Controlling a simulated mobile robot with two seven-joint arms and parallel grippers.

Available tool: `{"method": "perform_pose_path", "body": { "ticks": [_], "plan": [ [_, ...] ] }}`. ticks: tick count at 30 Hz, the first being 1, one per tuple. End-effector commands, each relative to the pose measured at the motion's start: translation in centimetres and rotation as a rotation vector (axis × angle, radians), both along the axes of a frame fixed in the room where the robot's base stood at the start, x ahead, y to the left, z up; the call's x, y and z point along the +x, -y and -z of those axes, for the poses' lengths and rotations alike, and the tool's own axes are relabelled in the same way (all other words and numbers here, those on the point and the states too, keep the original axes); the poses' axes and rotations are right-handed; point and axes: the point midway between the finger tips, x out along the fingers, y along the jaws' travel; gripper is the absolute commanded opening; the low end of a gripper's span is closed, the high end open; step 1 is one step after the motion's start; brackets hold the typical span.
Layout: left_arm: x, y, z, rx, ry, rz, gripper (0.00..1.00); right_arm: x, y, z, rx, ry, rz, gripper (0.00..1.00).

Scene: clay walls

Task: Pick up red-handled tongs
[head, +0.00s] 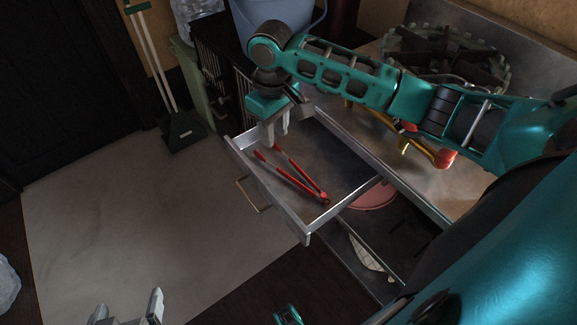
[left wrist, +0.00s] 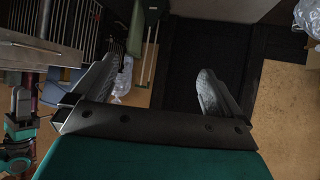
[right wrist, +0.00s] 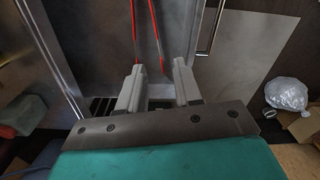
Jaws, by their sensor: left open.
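The red-handled tongs (head: 290,178) lie spread in an open metal drawer (head: 340,208), with their joined end toward the drawer's near right corner. In the right wrist view the two red arms of the tongs (right wrist: 156,35) run down from the top edge. My right gripper (head: 276,134) is open and points down by the far handle ends; no tongs arm is clamped in it. Its fingers (right wrist: 158,66) are apart, with one handle end showing between them. My left gripper (head: 127,306) is open and empty, low over the floor at the left; its spread fingers show in the left wrist view (left wrist: 156,75).
A counter (head: 470,190) beside the drawer holds a large gear-like object (head: 445,60) and a yellow tool with a red end (head: 445,158). A lower drawer holds a pink plate (head: 372,196). A dustpan (head: 183,130) stands at the back.

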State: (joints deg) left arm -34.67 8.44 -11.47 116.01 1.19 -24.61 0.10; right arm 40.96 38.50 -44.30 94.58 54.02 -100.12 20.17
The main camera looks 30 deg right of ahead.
Motion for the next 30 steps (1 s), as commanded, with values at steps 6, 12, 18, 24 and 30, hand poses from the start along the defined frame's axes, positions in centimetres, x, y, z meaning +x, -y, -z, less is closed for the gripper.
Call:
{"method": "perform_pose_path", "body": {
  "ticks": [6,12,18,24,30],
  "plan": [
    [0.1,0.2,0.6,-0.005,0.0,0.003,1.0,-0.2,0.3,2.6,-0.01,-0.016,0.004,0.34],
    [0.3,0.6,1.1,-0.011,-0.001,0.009,1.0,-0.2,0.4,6.2,-0.009,-0.013,0.003,0.34],
    [0.8,0.8,0.5,-0.016,0.011,0.013,1.0,-0.2,0.4,7.5,-0.008,-0.01,0.003,0.34],
    [0.9,0.8,1.1,-0.016,0.015,0.015,1.0,-0.9,0.7,9.4,-0.009,-0.012,0.002,0.34],
    [0.8,0.7,2.3,-0.012,0.012,0.018,1.0,-1.4,1.0,12.3,-0.008,-0.01,0.003,0.34]
  ]
}}
